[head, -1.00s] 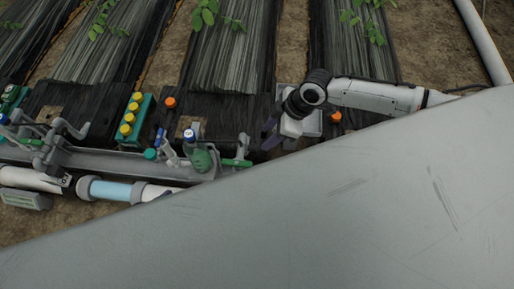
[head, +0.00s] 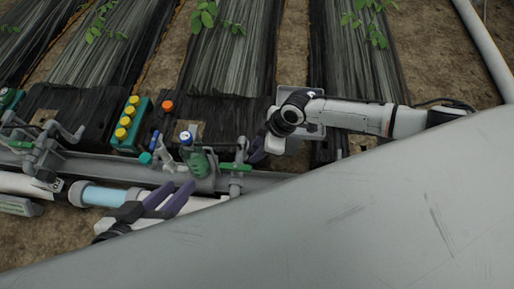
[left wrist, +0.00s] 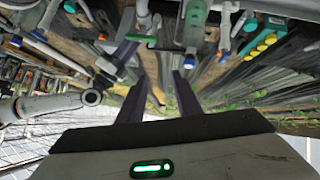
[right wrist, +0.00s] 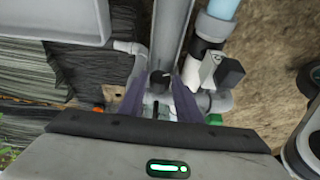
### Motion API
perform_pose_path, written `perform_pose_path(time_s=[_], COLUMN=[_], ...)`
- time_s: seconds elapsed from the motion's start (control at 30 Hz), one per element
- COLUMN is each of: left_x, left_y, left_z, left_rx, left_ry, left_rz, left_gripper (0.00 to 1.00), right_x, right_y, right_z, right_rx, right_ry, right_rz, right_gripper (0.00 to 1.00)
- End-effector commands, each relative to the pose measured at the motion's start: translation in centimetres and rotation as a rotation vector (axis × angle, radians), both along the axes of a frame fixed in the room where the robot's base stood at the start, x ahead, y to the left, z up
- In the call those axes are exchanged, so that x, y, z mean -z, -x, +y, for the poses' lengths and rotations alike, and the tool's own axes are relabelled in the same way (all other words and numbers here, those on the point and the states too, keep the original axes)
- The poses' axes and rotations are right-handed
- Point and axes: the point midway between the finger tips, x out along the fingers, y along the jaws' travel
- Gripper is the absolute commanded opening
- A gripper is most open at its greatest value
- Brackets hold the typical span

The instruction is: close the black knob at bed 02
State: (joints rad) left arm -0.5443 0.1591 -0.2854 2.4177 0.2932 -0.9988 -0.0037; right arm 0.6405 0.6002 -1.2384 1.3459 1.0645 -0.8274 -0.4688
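A small round black knob (right wrist: 160,77) shows in the right wrist view, between and just beyond the fingertips of my right gripper (right wrist: 157,88). I cannot tell whether the fingers touch it. In the head view my right gripper (head: 262,143) is at the grey channel, right of a green-handled valve (head: 236,167); the knob is not distinguishable there. My left gripper (head: 170,198) is open and empty over the front pipe, left of that valve. In the left wrist view its two purple fingers (left wrist: 158,80) stand apart with nothing between them.
A light-blue pipe section (head: 104,195) runs in front. A large grey surface, possibly mine, covers the lower right of the head view.

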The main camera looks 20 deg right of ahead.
Motion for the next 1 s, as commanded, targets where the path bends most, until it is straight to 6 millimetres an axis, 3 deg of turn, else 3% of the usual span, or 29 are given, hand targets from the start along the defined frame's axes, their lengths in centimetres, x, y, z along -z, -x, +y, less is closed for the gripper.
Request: perform_pose_path(time_s=[0.03, 0.13, 0.17, 0.4, 0.57, 1.0], left_x=[0.0, 0.0, 0.0, 0.9, -1.8, -1.9], left_y=[0.0, 0.0, 0.0, 0.0, -0.2, -0.1], left_z=[0.0, 0.0, 0.0, -0.3, -1.1, -1.2], left_rx=[0.0, -0.001, -0.001, 0.0, 0.005, 0.006], left_ry=[0.0, -0.001, -0.001, 0.023, 0.085, 0.089], left_rz=[0.0, 0.0, 0.0, -0.003, -0.063, -0.062], left_gripper=[0.31, 0.31, 0.31, 0.31, 0.31, 0.31], right_x=[0.0, 0.0, 0.0, 0.5, 0.4, 0.2], right_y=[0.0, 0.0, 0.0, -0.3, -0.7, -1.3], right_z=[0.0, 0.0, 0.0, -0.2, -0.3, -0.6], right_rx=[0.0, 0.0, 0.0, 0.007, 0.007, 0.007], right_ry=[0.0, 0.0, 0.0, -0.026, -0.093, -0.195], right_rz=[0.0, 0.0, 0.0, 0.064, 0.2, 0.406], right_gripper=[0.22, 0.05, 0.04, 0.04, 0.04, 0.04])
